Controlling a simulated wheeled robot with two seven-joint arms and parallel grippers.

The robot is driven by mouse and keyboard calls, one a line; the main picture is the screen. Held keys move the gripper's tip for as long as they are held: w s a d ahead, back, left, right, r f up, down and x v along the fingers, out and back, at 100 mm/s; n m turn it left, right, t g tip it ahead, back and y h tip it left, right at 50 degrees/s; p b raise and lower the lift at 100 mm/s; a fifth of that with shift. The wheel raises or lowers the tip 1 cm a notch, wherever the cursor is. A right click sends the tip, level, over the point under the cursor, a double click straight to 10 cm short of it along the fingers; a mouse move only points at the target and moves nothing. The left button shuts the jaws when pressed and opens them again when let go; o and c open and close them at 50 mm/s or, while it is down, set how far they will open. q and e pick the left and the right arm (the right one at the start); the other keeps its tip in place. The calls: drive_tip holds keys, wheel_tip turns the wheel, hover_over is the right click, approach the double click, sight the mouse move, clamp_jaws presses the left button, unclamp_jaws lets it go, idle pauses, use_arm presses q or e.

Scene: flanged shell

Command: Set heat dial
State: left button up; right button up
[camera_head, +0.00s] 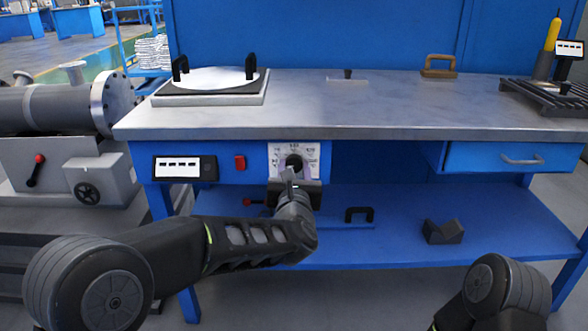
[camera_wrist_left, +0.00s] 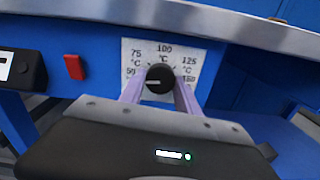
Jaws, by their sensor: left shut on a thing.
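The heat dial is a round black knob (camera_wrist_left: 160,79) on a white scale plate (camera_wrist_left: 135,52) on the front of the blue bench. In the left wrist view the scale reads 50, 75, 100, 125 and 150 °C. A pale pointer line on the knob points left, near the 50 mark. My left gripper (camera_wrist_left: 160,90) is shut on the knob, with a pale purple finger at each side. In the head view the dial (camera_head: 293,161) is partly hidden by my left gripper (camera_head: 293,176). My right gripper is out of view; only part of that arm shows at lower right.
A red switch (camera_head: 240,162) and a display box (camera_head: 185,168) sit left of the dial. The metal worktop (camera_head: 330,105) overhangs above it. A lower blue shelf (camera_head: 400,215) holds a black block (camera_head: 443,232). A drawer (camera_head: 500,158) is at right.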

use_arm(q)
clamp_jaws()
